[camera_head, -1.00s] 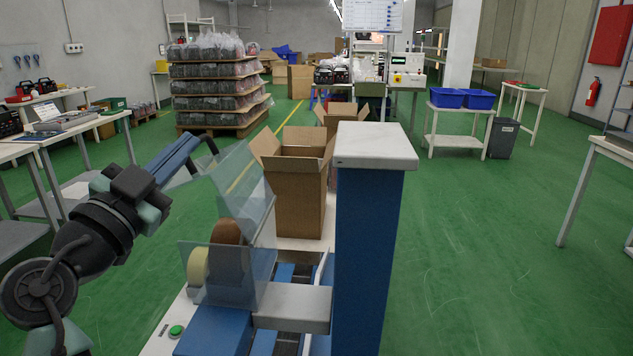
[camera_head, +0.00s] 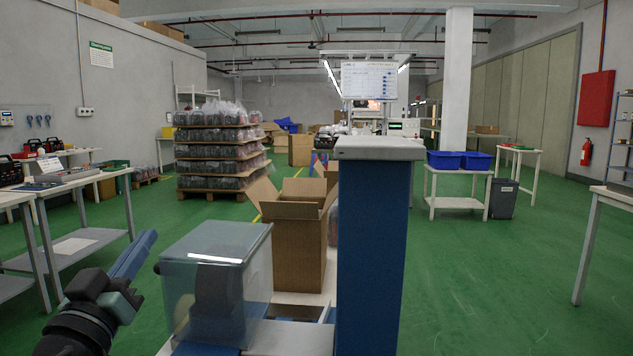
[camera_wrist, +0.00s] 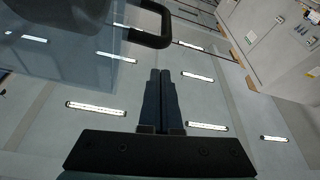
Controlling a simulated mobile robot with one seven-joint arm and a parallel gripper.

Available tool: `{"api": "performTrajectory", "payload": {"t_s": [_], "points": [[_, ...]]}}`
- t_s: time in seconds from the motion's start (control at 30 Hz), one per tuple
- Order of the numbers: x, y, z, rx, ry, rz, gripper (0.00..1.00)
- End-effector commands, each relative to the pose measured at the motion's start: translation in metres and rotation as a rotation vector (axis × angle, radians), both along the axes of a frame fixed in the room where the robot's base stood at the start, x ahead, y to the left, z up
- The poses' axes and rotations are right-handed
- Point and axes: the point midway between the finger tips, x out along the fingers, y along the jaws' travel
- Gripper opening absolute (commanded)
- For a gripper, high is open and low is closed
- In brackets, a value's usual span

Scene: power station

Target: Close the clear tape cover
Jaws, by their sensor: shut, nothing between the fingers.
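A translucent panel with a dark handle (camera_wrist: 152,38) fills the upper left there.
A blue column with a white top (camera_head: 372,250) stands just right of the cover. An open cardboard box (camera_head: 297,250) is behind it. White tables (camera_head: 85,205) stand at the left.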

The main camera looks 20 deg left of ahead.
Motion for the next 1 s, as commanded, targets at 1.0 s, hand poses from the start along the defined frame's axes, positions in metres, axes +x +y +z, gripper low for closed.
{"api": "performTrajectory", "payload": {"t_s": [1.0], "points": [[0.002, -0.005, -0.040, 0.002, 0.002, -0.002, 0.00]]}}
